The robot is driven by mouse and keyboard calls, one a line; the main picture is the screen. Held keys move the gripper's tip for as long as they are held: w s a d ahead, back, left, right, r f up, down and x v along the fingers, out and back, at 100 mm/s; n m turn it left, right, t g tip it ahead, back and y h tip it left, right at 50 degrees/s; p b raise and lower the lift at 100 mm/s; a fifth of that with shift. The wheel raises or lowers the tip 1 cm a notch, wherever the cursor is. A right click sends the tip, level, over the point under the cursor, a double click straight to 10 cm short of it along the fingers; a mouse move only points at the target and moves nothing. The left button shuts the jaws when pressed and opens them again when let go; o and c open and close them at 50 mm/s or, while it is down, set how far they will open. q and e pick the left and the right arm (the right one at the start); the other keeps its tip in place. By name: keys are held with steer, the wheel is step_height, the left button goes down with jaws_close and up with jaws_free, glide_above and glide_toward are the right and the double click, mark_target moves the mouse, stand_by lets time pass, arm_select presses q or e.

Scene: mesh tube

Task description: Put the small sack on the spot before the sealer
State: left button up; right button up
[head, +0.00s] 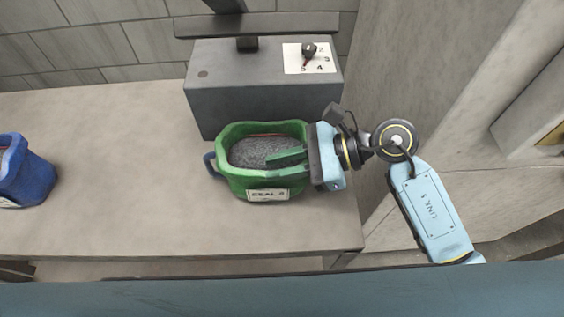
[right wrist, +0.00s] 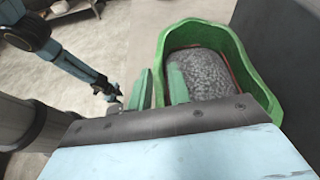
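A blue sack (head: 30,178) stands at the table's left. My left gripper (right wrist: 110,95) seems to show small in the right wrist view; its opening is unclear.
The sealer carries a numbered dial (head: 308,57) and a dark upper bar (head: 257,25). The table (head: 120,150) is bare between the two sacks. Its right edge lies just beyond the green sack. A tiled wall is behind.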

steer(key=shift+o, duration=0.9)
steer(key=shift+d+f, duration=0.1)
steer(key=shift+f, duration=0.1)
steer(key=v, duration=0.7)
steer(key=shift+d+r, duration=0.2)
steer(key=shift+r, duration=0.05)
steer(key=shift+s, duration=0.1)
